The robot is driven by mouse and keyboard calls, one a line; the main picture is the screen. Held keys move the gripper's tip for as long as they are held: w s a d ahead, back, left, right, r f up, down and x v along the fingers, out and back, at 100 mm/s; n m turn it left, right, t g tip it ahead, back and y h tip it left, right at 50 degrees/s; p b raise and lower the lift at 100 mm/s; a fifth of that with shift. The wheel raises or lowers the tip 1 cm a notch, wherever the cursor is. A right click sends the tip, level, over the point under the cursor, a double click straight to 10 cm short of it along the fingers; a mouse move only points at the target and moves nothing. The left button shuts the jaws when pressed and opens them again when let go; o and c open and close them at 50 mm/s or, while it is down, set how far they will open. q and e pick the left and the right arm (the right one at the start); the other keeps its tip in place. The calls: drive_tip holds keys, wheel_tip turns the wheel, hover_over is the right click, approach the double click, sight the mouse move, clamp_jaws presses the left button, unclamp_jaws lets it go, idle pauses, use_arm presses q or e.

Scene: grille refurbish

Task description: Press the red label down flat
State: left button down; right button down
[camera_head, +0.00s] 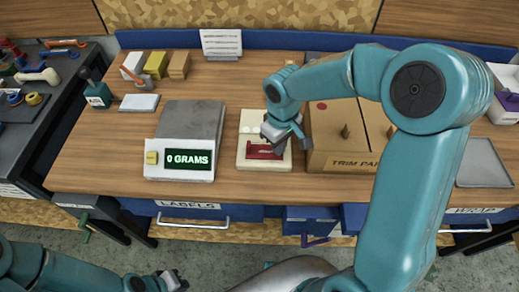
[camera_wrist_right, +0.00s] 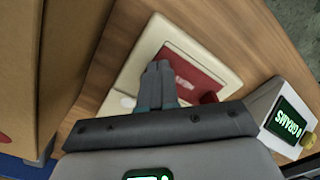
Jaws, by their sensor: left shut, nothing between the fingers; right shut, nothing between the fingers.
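The red label (camera_head: 260,153) lies on a cream board (camera_head: 243,163) on the bench, right of the scale. In the right wrist view the red label (camera_wrist_right: 196,72) shows white lettering and sits on the cream board (camera_wrist_right: 142,50); a small red piece stands out at its near corner. My right gripper (camera_head: 276,149) is shut and empty, low over the label. Its closed fingertips (camera_wrist_right: 158,68) overlap the label's edge in the right wrist view; I cannot tell whether they touch it. My left gripper (camera_head: 176,283) is shut and empty, low at the front, away from the bench top.
The scale (camera_head: 195,122) reading 0 GRAMS stands left of the board. A cardboard box (camera_head: 340,162) marked TRIM stands close on the right. A grey tray (camera_head: 484,163) lies far right.

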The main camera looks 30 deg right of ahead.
idle(0.4)
drive_tip(key=shift+r+p, duration=0.9)
drive_tip(key=shift+r, duration=0.35)
wheel_tip(320, 180, up, 7)
drive_tip(key=p, duration=0.5)
drive_tip(key=shift+s, duration=0.1)
